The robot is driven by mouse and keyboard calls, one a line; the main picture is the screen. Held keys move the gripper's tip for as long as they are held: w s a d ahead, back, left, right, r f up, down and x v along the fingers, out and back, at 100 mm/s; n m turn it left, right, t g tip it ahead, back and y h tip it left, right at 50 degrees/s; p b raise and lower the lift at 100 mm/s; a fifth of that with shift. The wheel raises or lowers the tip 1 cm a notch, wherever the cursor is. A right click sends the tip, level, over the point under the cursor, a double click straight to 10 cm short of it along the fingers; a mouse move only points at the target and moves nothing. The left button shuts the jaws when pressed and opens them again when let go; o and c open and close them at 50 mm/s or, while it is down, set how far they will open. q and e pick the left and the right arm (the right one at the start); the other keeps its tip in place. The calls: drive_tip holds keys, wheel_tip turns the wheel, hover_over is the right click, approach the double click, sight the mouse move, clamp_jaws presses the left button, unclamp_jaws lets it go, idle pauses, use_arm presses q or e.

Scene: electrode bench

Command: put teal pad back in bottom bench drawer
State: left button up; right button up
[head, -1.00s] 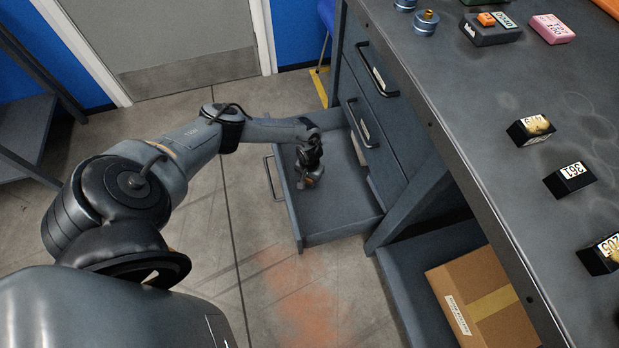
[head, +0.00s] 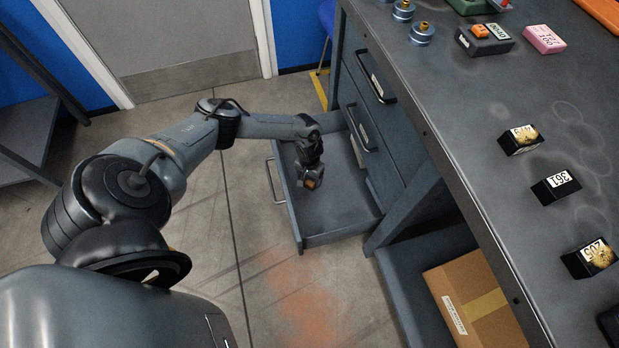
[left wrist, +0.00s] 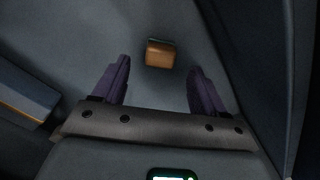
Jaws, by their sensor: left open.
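The bottom bench drawer (head: 345,238) is pulled open, in the middle of the head view. My left gripper (head: 310,181) is inside its outline, pointing down. In the left wrist view its two dark fingers (left wrist: 162,88) are spread wide with nothing between them. A small block (left wrist: 160,53) with an orange-brown face and a dark teal edge lies just beyond the fingertips, apart from them, on the grey drawer floor. It may be the teal pad; I cannot tell for sure. In the head view the gripper mostly hides it. My right gripper is out of view.
Two closed drawers with handles (head: 380,88) are above the open one. The bench top (head: 455,130) carries a pink block (head: 544,39), a dark block with an orange piece (head: 485,39) and several black labelled blocks. A cardboard box (head: 470,300) sits on the lower shelf.

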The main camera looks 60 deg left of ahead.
sight(310, 183)
use_arm(q)
wheel_tip(310, 183, up, 9)
drive_tip(key=p, duration=0.5)
drive_tip(key=w+d+m+t+h, duration=0.2)
drive_tip(key=d+m, duration=0.5)
drive_tip(key=d, duration=1.6)
drive_tip(key=s+d+r+m+t+h, duration=0.1)
drive_tip(key=s+d+r+m+t, duration=0.15)
drive_tip(key=d+r, duration=0.8)
wheel_tip(310, 183, up, 6)
drive_tip(key=s+d+f+t+y, duration=0.1)
drive_tip(key=s, duration=0.1)
drive_tip(key=s+a+r+g+y, duration=0.1)
drive_tip(key=s+a+r+g, duration=0.1)
drive_tip(key=s+a+r, duration=0.4)
drive_tip(key=s+a+n, duration=0.1)
drive_tip(key=s+a, duration=0.1)
drive_tip(key=s, duration=0.2)
drive_tip(key=shift+a+y+p, duration=0.3)
drive_tip(key=shift+a+y, duration=0.05)
drive_tip(key=shift+y, duration=0.05)
